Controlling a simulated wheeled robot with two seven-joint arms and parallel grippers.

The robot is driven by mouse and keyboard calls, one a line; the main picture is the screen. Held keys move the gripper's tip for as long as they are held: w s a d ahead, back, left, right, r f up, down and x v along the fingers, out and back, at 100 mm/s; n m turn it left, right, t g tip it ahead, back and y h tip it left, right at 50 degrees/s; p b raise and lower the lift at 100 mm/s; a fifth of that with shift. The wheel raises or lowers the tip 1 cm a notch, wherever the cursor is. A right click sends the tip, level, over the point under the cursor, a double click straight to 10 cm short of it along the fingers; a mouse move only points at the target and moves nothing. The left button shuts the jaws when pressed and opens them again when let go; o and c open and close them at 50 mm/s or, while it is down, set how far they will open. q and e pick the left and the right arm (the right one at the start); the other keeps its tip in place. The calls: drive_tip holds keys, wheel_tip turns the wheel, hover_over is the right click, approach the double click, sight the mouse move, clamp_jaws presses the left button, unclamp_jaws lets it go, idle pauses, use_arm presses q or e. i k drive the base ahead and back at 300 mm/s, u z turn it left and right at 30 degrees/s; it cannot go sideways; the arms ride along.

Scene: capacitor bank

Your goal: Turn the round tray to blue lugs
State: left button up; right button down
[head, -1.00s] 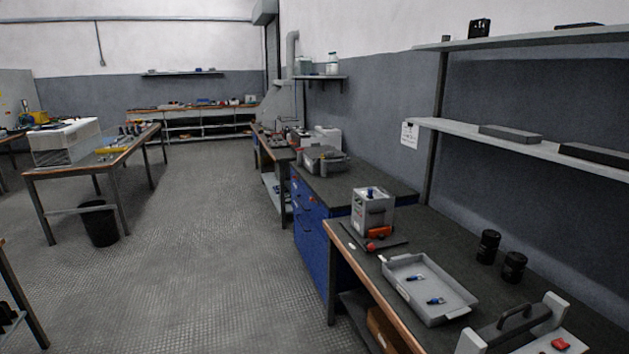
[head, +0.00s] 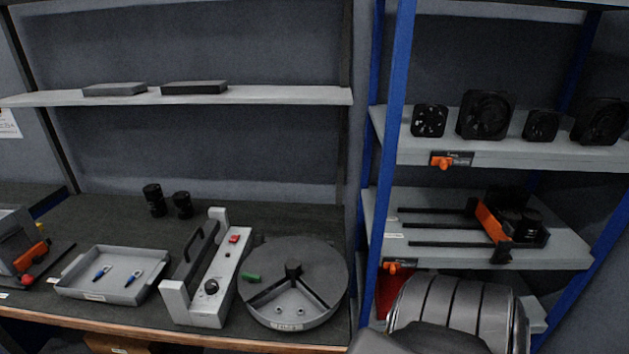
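A green piece (head: 251,278) is at the tray's left side. Two blue-ended pieces, possibly lugs (head: 103,272) (head: 133,278), lie in a separate grey rectangular tray (head: 94,295). No blue piece shows in the round tray. Neither gripper is in view.
A grey device with a black handle and red switch (head: 206,275) stands close left of the round tray. Two black cylinders (head: 154,200) (head: 183,204) stand behind. A blue-post rack (head: 386,190) with fans is at right.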

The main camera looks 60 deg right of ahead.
sight(290, 294)
drive_tip(key=z, duration=1.55)
drive_tip(key=i, duration=0.2)
drive_tip(key=k, duration=0.5)
drive_tip(key=z, duration=1)
